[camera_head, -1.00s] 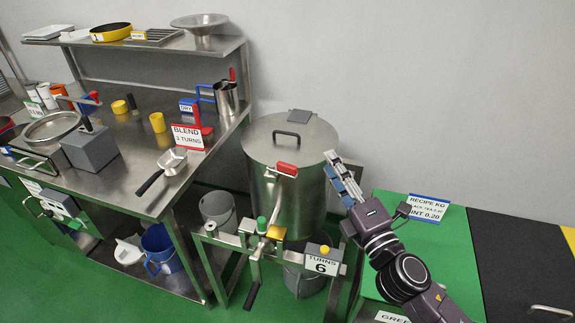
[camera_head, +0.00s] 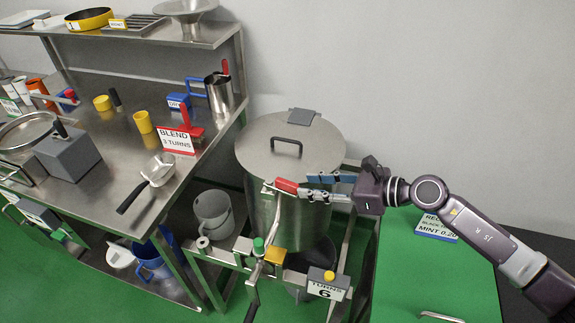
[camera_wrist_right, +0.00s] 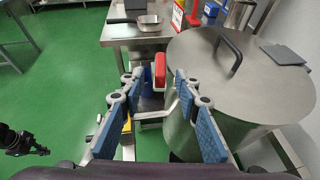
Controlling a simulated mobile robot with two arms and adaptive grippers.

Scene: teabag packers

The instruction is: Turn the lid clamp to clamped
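The lid clamp's red handle (camera_head: 286,186) sits at the front rim of the steel drum (camera_head: 262,215), on a bent metal bar, with the drum's lid (camera_head: 330,150) above. It also shows in the right wrist view, where the red handle (camera_wrist_right: 159,70) stands in the gap between the finger pads, near their tips. My right gripper (camera_head: 308,188) reaches in from the right along the drum's front. Its two blue-padded fingers are apart, one on each side of the handle; contact is not clear. A small dark jointed part at the wrist view's left edge looks like my left gripper (camera_wrist_right: 25,143).
Below the clamp is a frame with a green-knobbed crank (camera_head: 258,246) and a turns counter (camera_head: 325,290). A steel bench (camera_head: 100,165) with a scoop (camera_head: 155,175) stands at the left. A green table (camera_head: 430,285) is at the right. Green floor is open in front.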

